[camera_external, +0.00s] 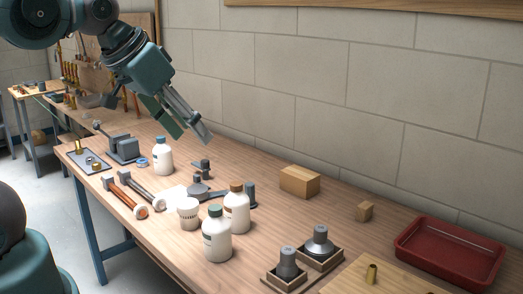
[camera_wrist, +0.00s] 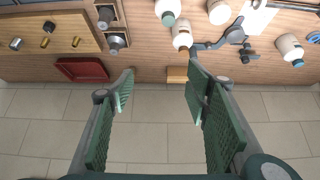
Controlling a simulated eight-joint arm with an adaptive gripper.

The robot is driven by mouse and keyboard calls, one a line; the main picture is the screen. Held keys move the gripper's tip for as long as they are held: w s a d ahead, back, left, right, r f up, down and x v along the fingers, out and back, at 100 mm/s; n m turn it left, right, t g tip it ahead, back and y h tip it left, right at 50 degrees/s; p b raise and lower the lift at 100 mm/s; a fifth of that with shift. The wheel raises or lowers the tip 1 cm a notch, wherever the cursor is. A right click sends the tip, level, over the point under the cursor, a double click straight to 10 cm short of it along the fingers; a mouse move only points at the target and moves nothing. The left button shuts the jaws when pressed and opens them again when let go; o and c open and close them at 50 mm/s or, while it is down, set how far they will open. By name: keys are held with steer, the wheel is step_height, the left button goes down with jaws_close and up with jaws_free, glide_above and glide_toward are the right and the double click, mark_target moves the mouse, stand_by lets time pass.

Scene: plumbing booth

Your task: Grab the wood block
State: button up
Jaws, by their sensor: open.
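A light wood block (camera_external: 299,181) lies on the workbench near the back wall. A smaller wooden cube (camera_external: 365,211) sits to its right, nearer the red tray. My gripper (camera_external: 194,134) is open and empty, high above the bench, up and to the left of the larger block. In the wrist view the block (camera_wrist: 178,75) shows between the spread fingers of my gripper (camera_wrist: 160,72), nearer the right finger and well beyond the tips. The small cube is not clearly visible there and may be hidden by the left finger.
The workbench (camera_external: 330,228) holds white bottles (camera_external: 217,235), a white cup (camera_external: 188,212), pipe tools and dark fittings in wooden trays (camera_external: 320,250), all in front of the block. A red tray (camera_external: 450,252) stands at right. The block wall (camera_external: 400,95) runs close behind.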

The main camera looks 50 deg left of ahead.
steer(key=w, duration=0.1)
steer(key=m+g+h+b, duration=0.2)
steer(key=m+g+h, duration=0.35)
steer(key=m, duration=1.25)
glide_above(365, 204)
steer(key=a, duration=0.3)
step_height(365, 204, down, 26)
steer(key=g+y, duration=0.1)
steer(key=shift+s+d+r, duration=0.15)
steer(key=shift+d+r, duration=0.05)
steer(key=shift+g, duration=0.25)
steer(key=shift+x, duration=1.3)
